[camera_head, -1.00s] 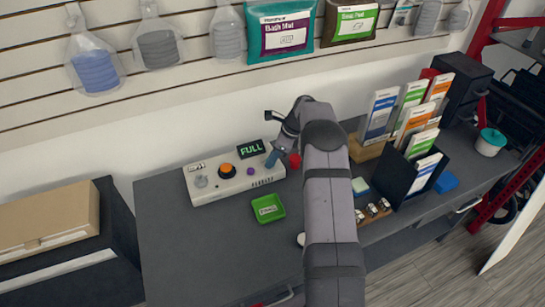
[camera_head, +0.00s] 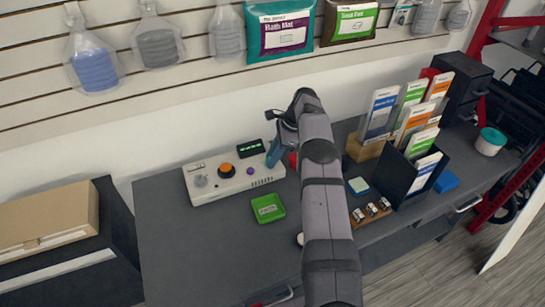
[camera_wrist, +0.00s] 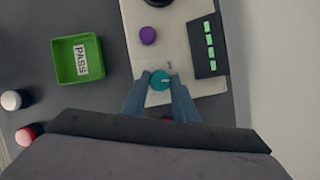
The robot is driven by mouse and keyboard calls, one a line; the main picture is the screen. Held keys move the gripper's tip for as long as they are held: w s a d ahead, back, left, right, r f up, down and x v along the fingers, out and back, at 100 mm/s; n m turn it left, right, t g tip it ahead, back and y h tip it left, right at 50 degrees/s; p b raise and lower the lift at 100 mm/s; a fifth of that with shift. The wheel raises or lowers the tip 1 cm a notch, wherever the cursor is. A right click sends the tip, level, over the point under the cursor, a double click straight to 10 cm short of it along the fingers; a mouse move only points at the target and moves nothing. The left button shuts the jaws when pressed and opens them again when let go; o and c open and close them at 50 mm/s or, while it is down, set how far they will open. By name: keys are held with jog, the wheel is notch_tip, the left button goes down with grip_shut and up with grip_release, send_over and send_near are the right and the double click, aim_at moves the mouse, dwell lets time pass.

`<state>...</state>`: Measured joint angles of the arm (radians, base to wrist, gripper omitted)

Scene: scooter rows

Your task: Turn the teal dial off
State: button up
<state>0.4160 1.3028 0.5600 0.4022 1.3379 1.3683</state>
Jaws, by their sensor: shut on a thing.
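The teal dial (camera_wrist: 160,79) sits at one end of a pale control box (camera_head: 210,192). In the wrist view it lies between the fingertips of my gripper (camera_wrist: 159,84), which is shut on it. A pale pointer line on the dial points right in the wrist view, and a small mark stands on the panel just above it. In the head view my gripper (camera_head: 273,155) is at the right end of the box and hides the dial. A small black display (camera_head: 251,148) behind the box is lit green; it shows several green blocks in the wrist view (camera_wrist: 208,45).
The box also carries a purple knob (camera_wrist: 148,35), an orange knob (camera_head: 227,170) and a grey knob (camera_head: 201,181). A green tray (camera_head: 268,208) marked PASS lies in front. The front left worktop is clear.

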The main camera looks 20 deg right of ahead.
jog(key=o, duration=1.1)
jog(key=shift+c, duration=0.2)
jog(key=w+v, duration=0.1)
jog(key=v, duration=0.6)
jog(key=shift+s+r, duration=0.2)
jog(key=shift+s, duration=0.35)
